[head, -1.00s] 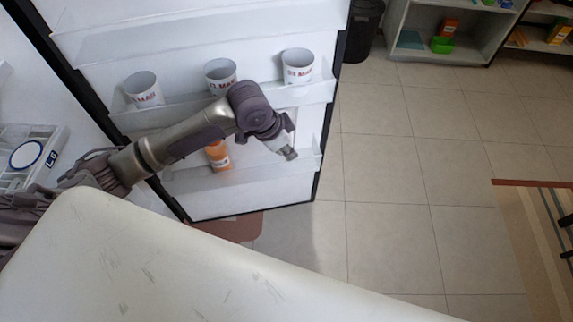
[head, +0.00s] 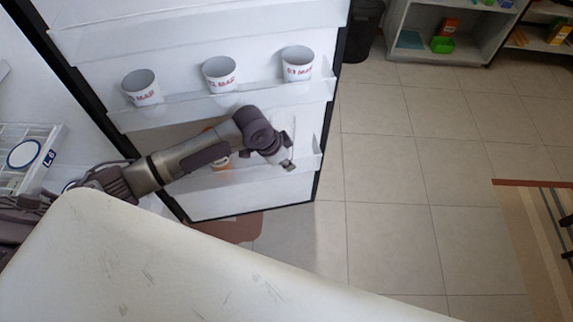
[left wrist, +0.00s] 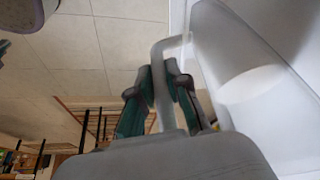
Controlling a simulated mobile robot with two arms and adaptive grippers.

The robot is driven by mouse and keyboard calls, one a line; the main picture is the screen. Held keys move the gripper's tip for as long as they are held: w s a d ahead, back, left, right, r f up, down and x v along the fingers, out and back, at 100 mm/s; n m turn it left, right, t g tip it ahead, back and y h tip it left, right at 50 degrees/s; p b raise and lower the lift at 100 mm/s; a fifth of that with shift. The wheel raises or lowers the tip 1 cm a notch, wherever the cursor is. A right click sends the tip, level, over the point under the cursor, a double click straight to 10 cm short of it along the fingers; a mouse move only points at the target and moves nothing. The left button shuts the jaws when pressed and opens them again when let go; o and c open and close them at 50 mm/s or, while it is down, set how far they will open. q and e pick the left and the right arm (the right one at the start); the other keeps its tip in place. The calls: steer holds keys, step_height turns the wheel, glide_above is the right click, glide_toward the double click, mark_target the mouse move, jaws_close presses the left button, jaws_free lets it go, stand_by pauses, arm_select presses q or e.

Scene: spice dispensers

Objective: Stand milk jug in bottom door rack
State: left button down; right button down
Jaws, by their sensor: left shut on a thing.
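The white milk jug (left wrist: 235,50) fills the upper right of the left wrist view, beside my fingers. Its thin pale handle (left wrist: 158,85) runs between the fingers of my left gripper (left wrist: 158,75), which is shut on it. In the head view my left gripper (head: 287,163) is at the right end of the bottom door rack (head: 250,182). There the jug is mostly hidden by my arm and hard to tell from the white door. I cannot tell whether it touches the rack floor. My right gripper is not in view.
An orange bottle (head: 222,162) stands in the bottom rack, partly behind my left arm. Three white cups with red lettering (head: 142,88) (head: 219,75) (head: 297,64) stand in the rack above. A pale surface (head: 180,260) fills the lower left.

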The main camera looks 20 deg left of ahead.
arm_select(q)
steer(key=shift+f, duration=0.85)
steer(key=shift+w+a+f, duration=0.1)
steer(key=shift+w+f, duration=0.15)
steer(key=shift+f, duration=0.3)
steer(key=c, duration=1.4)
jaws_free()
steer(key=shift+s+f, duration=0.1)
steer(key=shift+f, duration=0.05)
steer(key=p+v, duration=0.1)
steer(key=v, duration=1.1)
